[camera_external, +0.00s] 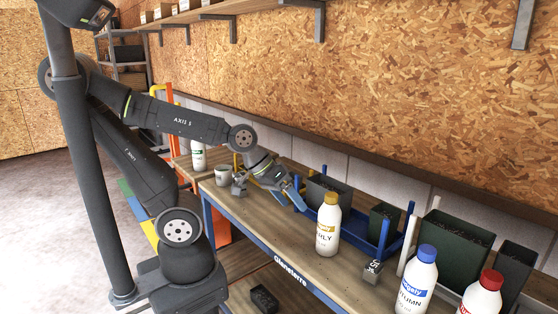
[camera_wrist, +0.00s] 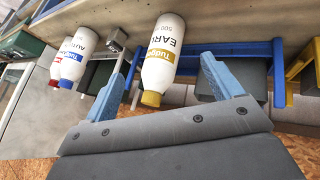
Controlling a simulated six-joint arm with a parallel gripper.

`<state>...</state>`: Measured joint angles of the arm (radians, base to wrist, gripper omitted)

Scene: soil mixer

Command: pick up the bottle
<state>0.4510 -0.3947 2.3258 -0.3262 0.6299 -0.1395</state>
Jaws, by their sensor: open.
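A white bottle with a yellow cap and an "EARLY" label (camera_external: 327,232) stands upright on the workbench. My gripper (camera_external: 289,199) is open and empty, low over the bench to the left of this bottle and apart from it. In the wrist view, the yellow-capped bottle (camera_wrist: 165,50) appears upside down, in line with the gap between my blue fingers (camera_wrist: 162,66). A blue-capped white bottle (camera_external: 415,285) and a red-capped white bottle (camera_external: 482,297) stand farther right. Another white bottle (camera_external: 198,155) stands at the far left end.
A blue rack with dark planters (camera_external: 384,222) stands behind the yellow-capped bottle. A larger dark planter (camera_external: 448,246) is farther right. A small metal block (camera_external: 372,272) sits right of the bottle. A white mug (camera_external: 222,176) and another metal block (camera_external: 239,187) are left of my gripper.

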